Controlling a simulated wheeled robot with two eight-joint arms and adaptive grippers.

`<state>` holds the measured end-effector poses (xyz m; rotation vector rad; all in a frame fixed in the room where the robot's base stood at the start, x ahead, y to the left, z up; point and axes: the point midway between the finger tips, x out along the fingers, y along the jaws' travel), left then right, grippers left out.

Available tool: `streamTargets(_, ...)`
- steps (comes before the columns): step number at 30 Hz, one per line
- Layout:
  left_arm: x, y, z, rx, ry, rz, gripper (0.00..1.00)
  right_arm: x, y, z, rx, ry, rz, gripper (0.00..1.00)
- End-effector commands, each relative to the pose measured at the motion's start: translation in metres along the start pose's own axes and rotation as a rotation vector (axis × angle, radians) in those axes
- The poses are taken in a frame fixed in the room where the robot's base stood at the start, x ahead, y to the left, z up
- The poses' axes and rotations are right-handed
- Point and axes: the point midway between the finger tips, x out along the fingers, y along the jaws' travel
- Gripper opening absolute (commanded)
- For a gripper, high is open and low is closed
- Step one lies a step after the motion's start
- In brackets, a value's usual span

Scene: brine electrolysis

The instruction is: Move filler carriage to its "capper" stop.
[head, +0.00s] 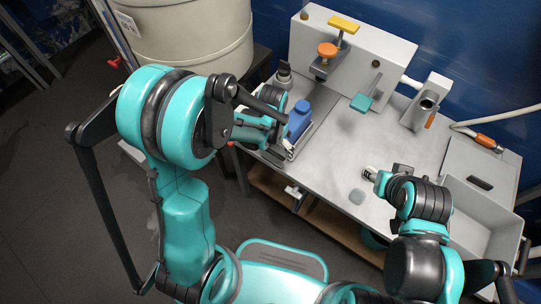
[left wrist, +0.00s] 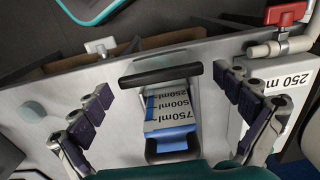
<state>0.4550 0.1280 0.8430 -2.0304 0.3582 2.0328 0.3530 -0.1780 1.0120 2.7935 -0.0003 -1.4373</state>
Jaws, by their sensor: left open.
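A blue bottle-like body (head: 299,120) stands on a narrow grey track or tray (head: 318,125) at the bench's left side. In the left wrist view a blue part (left wrist: 172,142) bears a white strip marked 750ml, 500ml and 250ml, with a black crossbar (left wrist: 160,72) beyond it. I cannot tell which part is the filler carriage, and no "capper" mark is readable. My left gripper (head: 284,133) is beside the blue body. In the left wrist view its open fingers (left wrist: 165,88) straddle the marked strip, apart from it. My right gripper (head: 376,177) is over the bench; its jaws are unclear.
A grey panel (head: 340,50) with yellow, orange and teal handles stands at the back. A grey bin (head: 480,220) is at the right. A large beige tank (head: 190,40) stands left of the bench. The bench middle (head: 335,160) is mostly clear.

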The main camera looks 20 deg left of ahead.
Motion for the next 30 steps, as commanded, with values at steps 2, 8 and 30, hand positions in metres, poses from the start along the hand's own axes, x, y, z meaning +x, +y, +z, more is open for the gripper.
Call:
streamTargets(2,0.015,0.0,0.0,0.0,0.0,0.0,1.0,0.007,0.0,0.005,0.0,0.0,0.0,0.4)
streamTargets(8,0.031,0.0,0.0,-0.001,0.001,0.0,1.0,0.011,0.0,0.008,0.0,0.0,0.0,0.4)
streamTargets(30,0.032,0.0,-0.018,0.001,0.001,0.0,0.34,0.012,0.0,0.008,0.0,0.0,0.0,0.4)
